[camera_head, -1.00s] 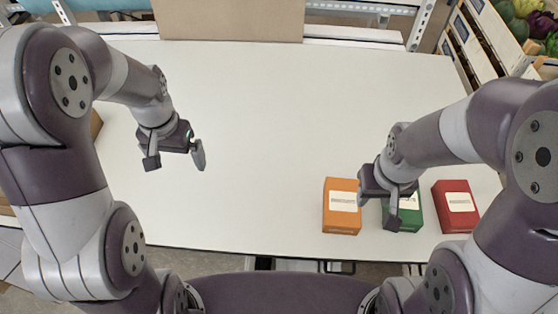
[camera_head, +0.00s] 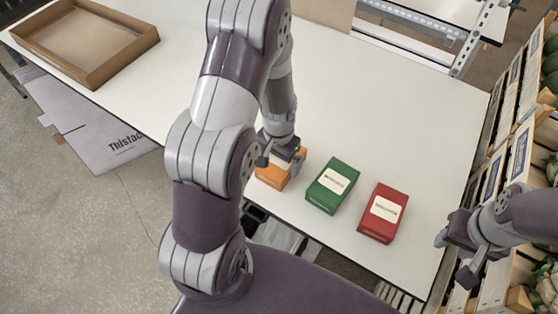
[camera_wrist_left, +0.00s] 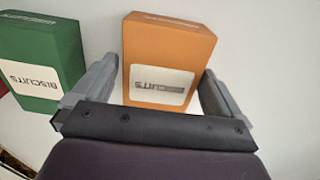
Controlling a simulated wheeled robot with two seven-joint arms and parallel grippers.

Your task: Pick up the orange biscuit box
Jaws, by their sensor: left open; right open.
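The orange biscuit box (camera_head: 270,176) stands on the white table near its front edge, partly hidden by my left gripper in the head view. My left gripper (camera_head: 281,158) is open, above and around the box. In the left wrist view the orange box (camera_wrist_left: 167,52) lies between the two open fingers of the left gripper (camera_wrist_left: 155,85), with its white label facing the palm. Small gaps seem to show beside the fingers; I cannot tell if they touch. My right gripper (camera_head: 462,262) is open and empty, past the table's right edge.
A green biscuit box (camera_head: 332,186) stands right of the orange one and shows close to a finger in the wrist view (camera_wrist_left: 40,55). A red box (camera_head: 383,213) is further right. An open cardboard tray (camera_head: 140,42) sits at the far left. Crates (camera_head: 515,165) line the right side.

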